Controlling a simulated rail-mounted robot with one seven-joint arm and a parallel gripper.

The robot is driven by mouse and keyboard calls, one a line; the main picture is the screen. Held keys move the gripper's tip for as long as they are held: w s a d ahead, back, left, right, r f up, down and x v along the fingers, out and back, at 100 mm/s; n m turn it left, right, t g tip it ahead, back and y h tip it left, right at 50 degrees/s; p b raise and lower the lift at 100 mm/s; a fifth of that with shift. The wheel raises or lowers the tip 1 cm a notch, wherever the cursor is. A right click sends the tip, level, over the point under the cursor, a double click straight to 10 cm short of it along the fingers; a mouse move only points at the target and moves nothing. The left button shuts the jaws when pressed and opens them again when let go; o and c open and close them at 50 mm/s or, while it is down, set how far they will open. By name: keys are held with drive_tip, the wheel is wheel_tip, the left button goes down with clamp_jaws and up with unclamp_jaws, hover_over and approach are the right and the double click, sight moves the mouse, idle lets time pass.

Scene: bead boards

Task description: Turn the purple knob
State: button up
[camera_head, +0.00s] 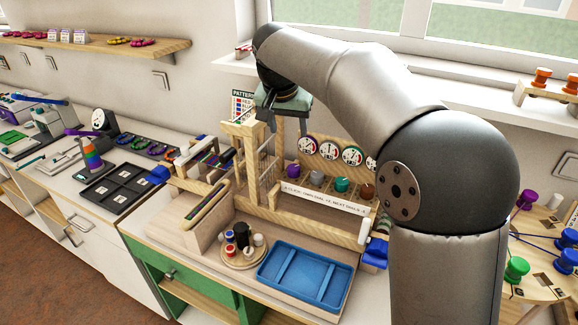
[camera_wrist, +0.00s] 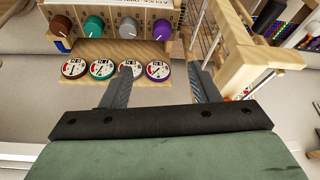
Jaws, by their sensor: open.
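The purple knob (camera_wrist: 162,30) is at the right end of a row of knobs in the wrist view, above a round dial (camera_wrist: 157,71). In the head view the purple knob (camera_head: 292,171) is at the left end of the row on the wooden panel. My gripper (camera_wrist: 160,72) is open and empty. In the wrist view its fingers lie on either side of the dial in the picture, with the purple knob farther up. In the head view my gripper is above the back of the panel, near a wooden post, apart from the knob; its fingertips are not clear there.
Beside the purple knob are a grey knob (camera_wrist: 128,28), a teal knob (camera_wrist: 94,26) and a brown knob (camera_wrist: 61,24). A wooden frame with thin rods (camera_wrist: 250,65) stands close to the right finger. A blue tray (camera_head: 306,275) and a round bead stand (camera_head: 243,258) are in front.

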sight(294, 167)
drive_tip(key=p+x, duration=0.1)
drive_tip(key=x, duration=1.6)
drive_tip(key=shift+w+a+f+p, duration=0.1)
drive_tip(key=shift+w+a+p, duration=0.1)
drive_tip(key=shift+p, duration=0.2)
drive_tip(key=c, duration=1)
